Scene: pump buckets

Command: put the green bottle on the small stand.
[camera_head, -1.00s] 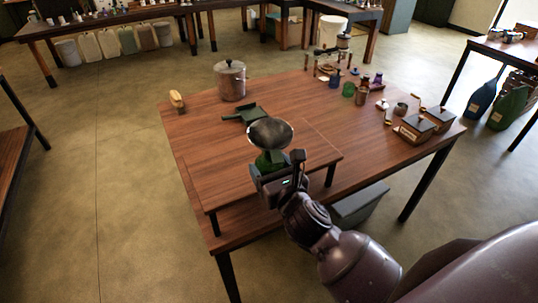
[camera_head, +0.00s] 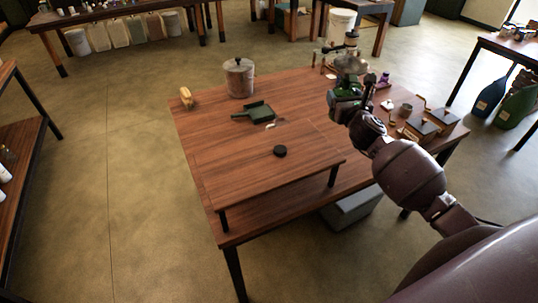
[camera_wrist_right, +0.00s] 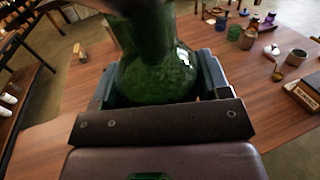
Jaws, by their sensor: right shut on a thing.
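My right gripper (camera_head: 346,96) is shut on the green bottle, whose glass fills the middle of the wrist view (camera_wrist_right: 165,75). The bottle is roughly upright between the fingers, with a dark, blurred funnel-like part at its top in the wrist view. In the head view the gripper hides most of the bottle and is over the back right of the table. A small stand with thin legs (camera_head: 321,59) is at the table's back edge, largely hidden behind the gripper and bottle. I cannot tell whether they touch. My left gripper is out of view.
A dark green scoop (camera_head: 254,112), a lidded pot (camera_head: 239,78) and a brush (camera_head: 186,97) are at the back left. Lidded boxes (camera_head: 420,128) and small jars crowd the right side.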

